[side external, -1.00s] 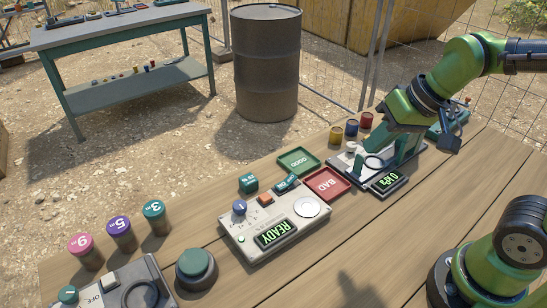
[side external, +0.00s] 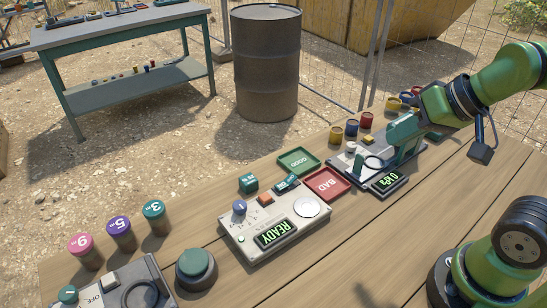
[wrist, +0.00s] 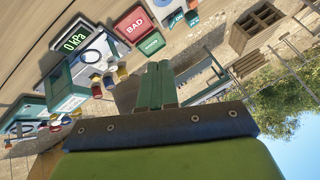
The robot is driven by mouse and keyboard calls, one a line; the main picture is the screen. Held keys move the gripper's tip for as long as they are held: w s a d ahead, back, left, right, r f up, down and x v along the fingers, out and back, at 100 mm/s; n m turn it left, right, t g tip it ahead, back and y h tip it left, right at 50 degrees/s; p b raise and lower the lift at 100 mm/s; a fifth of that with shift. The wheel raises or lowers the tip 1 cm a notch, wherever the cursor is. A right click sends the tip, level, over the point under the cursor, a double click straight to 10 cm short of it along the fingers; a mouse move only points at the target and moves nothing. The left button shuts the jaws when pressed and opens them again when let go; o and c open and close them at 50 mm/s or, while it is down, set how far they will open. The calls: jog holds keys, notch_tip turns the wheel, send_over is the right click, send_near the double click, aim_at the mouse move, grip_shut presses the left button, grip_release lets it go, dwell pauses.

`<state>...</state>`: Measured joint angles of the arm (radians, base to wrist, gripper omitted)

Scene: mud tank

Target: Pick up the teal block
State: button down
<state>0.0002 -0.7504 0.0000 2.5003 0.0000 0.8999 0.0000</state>
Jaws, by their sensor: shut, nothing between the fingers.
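The teal block (side external: 248,183) is a small cube with white marks on it. In the side view it sits on the wooden table behind the white READY panel (side external: 277,223), left of the green GOOD tray (side external: 299,161). My gripper (wrist: 156,72) shows in the wrist view with its two teal fingers together and nothing between them. In the side view the fingertips are hard to make out. A small teal shape (wrist: 193,18) at the wrist view's top may be the block.
A red BAD tray (side external: 327,184) lies beside the green tray. The kPa device (side external: 387,181) with its upright green frame stands between my gripper and the block. Several small colored cups stand behind it. Three tall capped containers stand at the left.

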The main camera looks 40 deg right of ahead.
jog(key=c, duration=0.5)
grip_release()
jog(key=n+g+h, duration=0.2)
jog(key=n+g, duration=0.2)
jog(key=g, duration=0.3)
send_over(248, 179)
notch_tip(248, 179, down, 8)
jog(key=f, duration=1)
jog(key=shift+s+f, duration=0.15)
jog(key=shift+s, duration=0.05)
jog(key=shift+w+f, duration=0.15)
jog(key=shift+f, duration=1.35)
jog(key=shift+w+f, duration=0.15)
jog(key=shift+f, duration=1.3)
